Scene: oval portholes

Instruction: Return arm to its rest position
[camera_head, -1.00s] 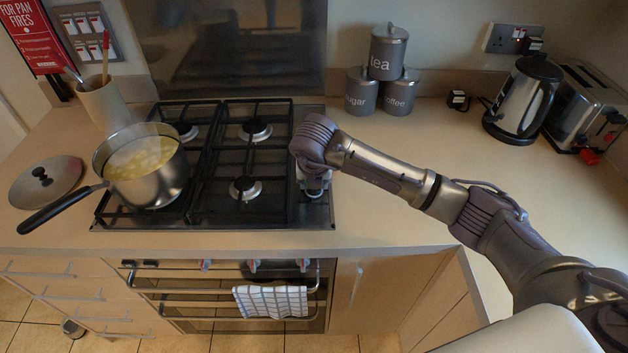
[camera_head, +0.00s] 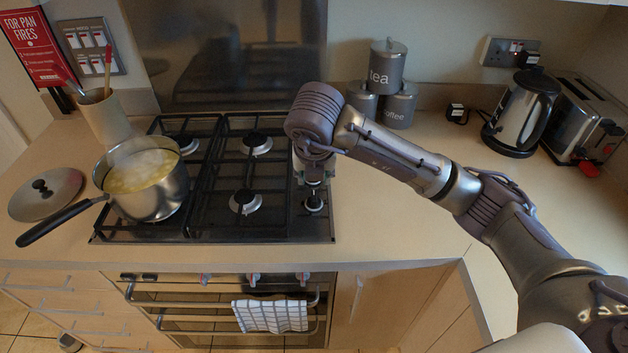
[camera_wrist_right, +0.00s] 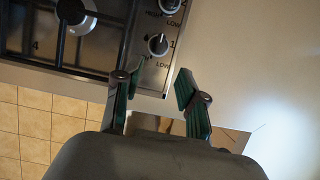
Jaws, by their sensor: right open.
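My right arm (camera_head: 390,165) reaches in from the right over the counter. Its wrist is bent down above the right side of the gas hob (camera_head: 270,235). My right gripper (camera_head: 315,185) points down there, partly hidden under the wrist. The right wrist view shows its two dark green fingers (camera_wrist_right: 155,92) apart with nothing between them. A hob control knob (camera_wrist_right: 157,44) lies just beyond the fingertips in that view. My left gripper is in neither view.
A steel pot (camera_head: 145,190) of yellow contents stands on the left burners, handle toward front left. Its lid (camera_head: 45,195) lies left. Canisters (camera_head: 400,105) stand behind my right arm, partly hidden. A kettle (camera_head: 520,115) and toaster (camera_head: 580,120) stand at right.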

